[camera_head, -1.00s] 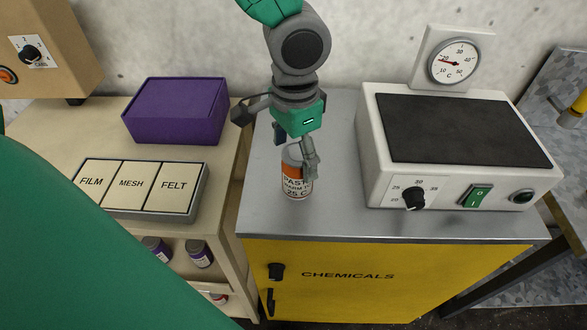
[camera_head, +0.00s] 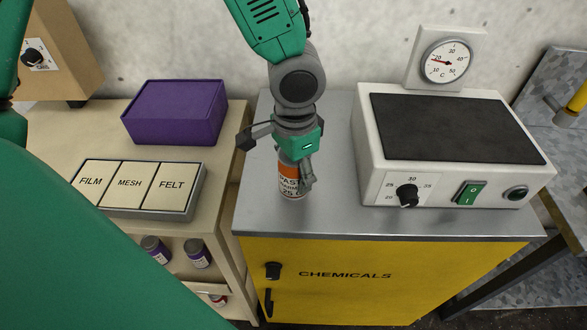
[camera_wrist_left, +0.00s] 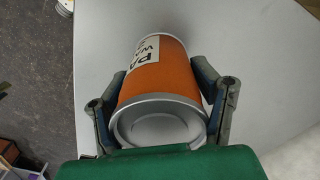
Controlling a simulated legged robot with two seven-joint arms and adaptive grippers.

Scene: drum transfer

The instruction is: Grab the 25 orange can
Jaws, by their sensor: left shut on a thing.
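The orange can (camera_head: 289,182) has a white label reading "PAST", "WARM" and "25 C". It stands upright on the grey cabinet top (camera_head: 330,215) in the head view. My left gripper (camera_head: 297,168) reaches down from above and is shut on the can, which hides its upper part. In the left wrist view the can (camera_wrist_left: 165,75) lies between the two fingers of my left gripper (camera_wrist_left: 164,100), with its silver lid closest to the camera. My right gripper is not in view.
A white heater box (camera_head: 450,185) with a dark top stands close on the right, below a dial gauge (camera_head: 446,61). On the left bench are a purple box (camera_head: 175,112) and a FILM/MESH/FELT panel (camera_head: 130,187). Purple-labelled cans (camera_head: 199,254) stand on a shelf below.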

